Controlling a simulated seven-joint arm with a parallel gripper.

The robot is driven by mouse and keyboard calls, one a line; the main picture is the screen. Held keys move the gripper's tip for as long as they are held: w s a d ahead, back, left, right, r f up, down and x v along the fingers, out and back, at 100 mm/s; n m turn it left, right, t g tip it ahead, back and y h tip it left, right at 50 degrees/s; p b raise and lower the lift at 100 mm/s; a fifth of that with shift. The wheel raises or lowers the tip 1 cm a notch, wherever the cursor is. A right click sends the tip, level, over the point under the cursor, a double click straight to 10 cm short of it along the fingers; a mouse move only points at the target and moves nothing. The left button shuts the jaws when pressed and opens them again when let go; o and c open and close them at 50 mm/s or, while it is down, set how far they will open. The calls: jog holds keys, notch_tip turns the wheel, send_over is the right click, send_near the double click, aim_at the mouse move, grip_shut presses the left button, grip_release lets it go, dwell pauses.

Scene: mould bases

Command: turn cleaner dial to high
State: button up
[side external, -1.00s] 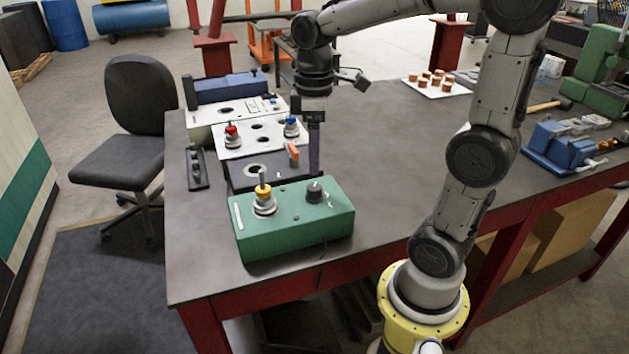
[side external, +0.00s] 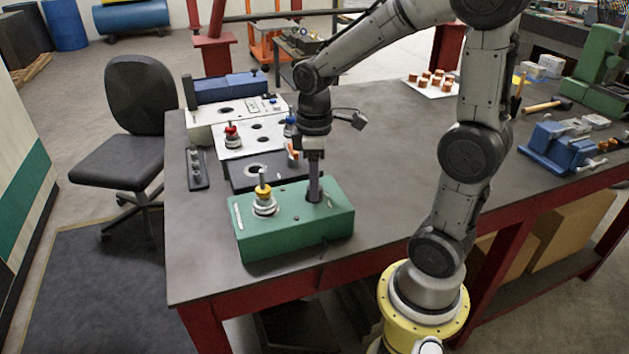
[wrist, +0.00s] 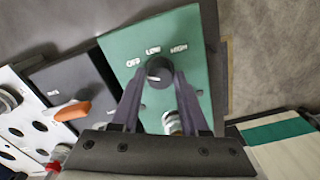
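The green control box (side external: 295,232) sits near the front left of the table; it also shows in the wrist view (wrist: 195,45). Its dark round dial (wrist: 159,72) has the labels OFF, LOW and HIGH in an arc beyond it. I cannot clearly make out which label the dial points to. My gripper (side external: 314,196) points down at the dial and hides it in the side view. In the wrist view my two fingers (wrist: 160,78) stand on either side of the dial, very close to it. Whether they press on it is not clear.
A yellow-collared switch (side external: 264,195) stands on the same box, left of my gripper. Behind are a dark panel with an orange lever (side external: 293,153) and a white panel with a red knob (side external: 232,136).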

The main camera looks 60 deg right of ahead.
grip_shut()
jog(key=shift+m, duration=0.3)
jog(key=m, duration=0.4)
jog(key=shift+m, duration=0.3)
jog(key=m, duration=0.5)
jog(key=shift+m, duration=0.3)
jog(key=m, duration=1.2)
jog(key=shift+m, duration=0.4)
